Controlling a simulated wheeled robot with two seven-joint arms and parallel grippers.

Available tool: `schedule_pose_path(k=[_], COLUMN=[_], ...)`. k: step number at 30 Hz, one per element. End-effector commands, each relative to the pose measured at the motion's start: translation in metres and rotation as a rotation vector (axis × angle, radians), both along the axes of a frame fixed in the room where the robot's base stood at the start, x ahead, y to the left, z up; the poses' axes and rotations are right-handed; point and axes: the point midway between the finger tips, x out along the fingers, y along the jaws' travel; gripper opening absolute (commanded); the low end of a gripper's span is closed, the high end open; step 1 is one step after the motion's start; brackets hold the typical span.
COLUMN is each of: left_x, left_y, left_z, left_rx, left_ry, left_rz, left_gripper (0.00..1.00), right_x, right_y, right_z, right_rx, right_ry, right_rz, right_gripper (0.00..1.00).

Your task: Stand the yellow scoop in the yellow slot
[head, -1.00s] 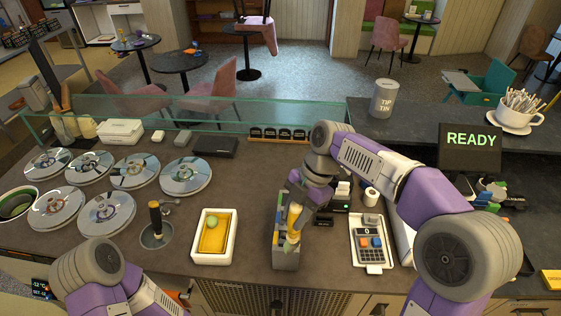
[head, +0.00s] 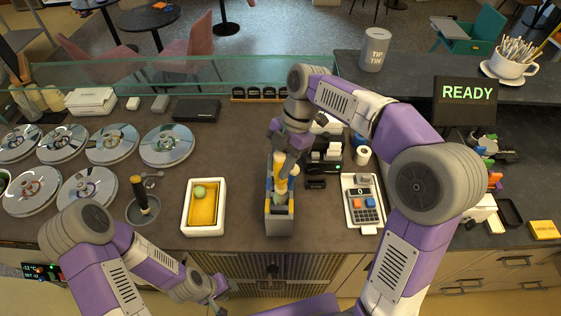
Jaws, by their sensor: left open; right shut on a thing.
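The yellow scoop (head: 281,172) is upright in the head view. My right gripper (head: 284,158) is shut on it from above. Its lower end is at the grey holder (head: 279,226), among the coloured slot edges. I cannot tell how deep it sits or exactly which slot it is in, since the scoop and holder walls hide this. Blue and yellow edges show on the holder. My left gripper (head: 214,300) is open and low at the front, below the counter edge, away from the scoop.
A white tray (head: 186,226) with a yellow insert and green ball stands left of the holder. A cup well with a black-handled tool (head: 139,192) is further left, beside several round lids. A keypad (head: 362,215) and small boxes stand right.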

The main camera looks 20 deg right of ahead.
Motion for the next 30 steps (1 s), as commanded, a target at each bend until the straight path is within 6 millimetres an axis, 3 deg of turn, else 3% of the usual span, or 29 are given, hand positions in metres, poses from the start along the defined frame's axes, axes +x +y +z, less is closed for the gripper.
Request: schedule_pose_path(k=[3,30], left_x=[0.000,0.000], left_y=[0.000,0.000], left_z=[-0.017,-0.100], left_rx=[0.000,0.000], left_ry=[0.000,0.000], left_rz=[0.000,0.000], left_gripper=[0.43,0.43], right_x=[0.000,0.000], right_y=[0.000,0.000], right_z=[-0.020,-0.127], right_rx=[0.001,-0.001], right_ry=[0.001,0.002], right_rz=[0.001,0.001], right_gripper=[0.00,0.00])
